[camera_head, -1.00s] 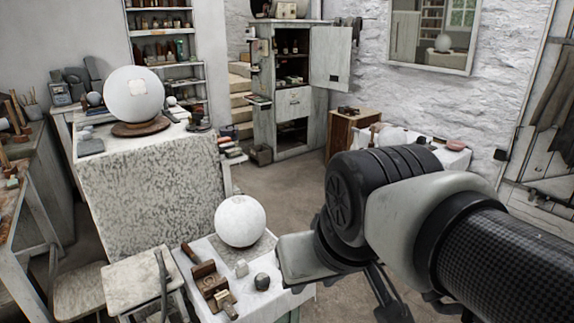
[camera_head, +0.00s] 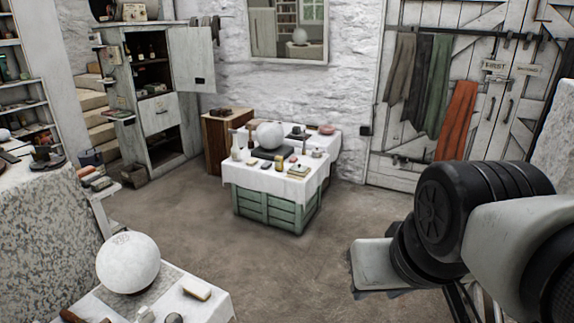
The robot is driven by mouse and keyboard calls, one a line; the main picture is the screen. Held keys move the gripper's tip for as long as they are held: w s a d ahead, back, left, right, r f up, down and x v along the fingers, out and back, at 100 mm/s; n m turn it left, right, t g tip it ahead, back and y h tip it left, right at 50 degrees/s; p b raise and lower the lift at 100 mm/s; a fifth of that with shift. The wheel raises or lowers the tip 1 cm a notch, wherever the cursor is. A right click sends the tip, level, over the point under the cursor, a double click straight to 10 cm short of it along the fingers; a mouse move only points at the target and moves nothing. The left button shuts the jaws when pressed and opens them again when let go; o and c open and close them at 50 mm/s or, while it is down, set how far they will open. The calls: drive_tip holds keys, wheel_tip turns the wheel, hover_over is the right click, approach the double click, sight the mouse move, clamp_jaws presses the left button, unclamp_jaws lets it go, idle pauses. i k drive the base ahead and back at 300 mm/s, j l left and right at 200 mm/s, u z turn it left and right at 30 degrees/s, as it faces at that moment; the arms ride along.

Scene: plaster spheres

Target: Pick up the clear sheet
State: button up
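I cannot make out a clear sheet anywhere in the head view. My arm comes in from the right edge, and its grey and black wrist joint covers the lower right. Only a dark sliver of what looks like my gripper (camera_head: 460,302) shows below the wrist, at the bottom edge. Its fingertips are hidden or cut off, so I cannot tell whether it is open or holds anything.
A white-clothed table on a green crate (camera_head: 277,210) bears a plaster sphere (camera_head: 270,135) and small items. A nearer sphere (camera_head: 128,262) sits on a white-covered table (camera_head: 213,300) at lower left. A cabinet (camera_head: 155,95) stands behind. Bare floor (camera_head: 300,270) lies between.

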sight(299, 167)
drive_tip(key=i+z, duration=0.3)
drive_tip(key=i, duration=0.65)
drive_tip(key=i+j+z, duration=0.1)
drive_tip(key=i+z, duration=0.25)
drive_tip(key=i, duration=0.6)
drive_tip(key=i+u, duration=0.25)
drive_tip(key=i, duration=0.2)
drive_tip(key=i+u, duration=0.25)
drive_tip(key=i, duration=0.2)
drive_tip(key=i+l+u, duration=0.25)
drive_tip(key=i, duration=0.15)
drive_tip(key=i+j+u, duration=0.1)
drive_tip(key=i, duration=0.3)
drive_tip(key=i+j+u, duration=0.1)
drive_tip(key=i+j, duration=0.2)
drive_tip(key=i+j+u, duration=0.1)
drive_tip(key=i, duration=0.45)
drive_tip(key=i+j+z, duration=0.6)
drive_tip(key=z, duration=0.15)
drive_tip(key=i, duration=0.1)
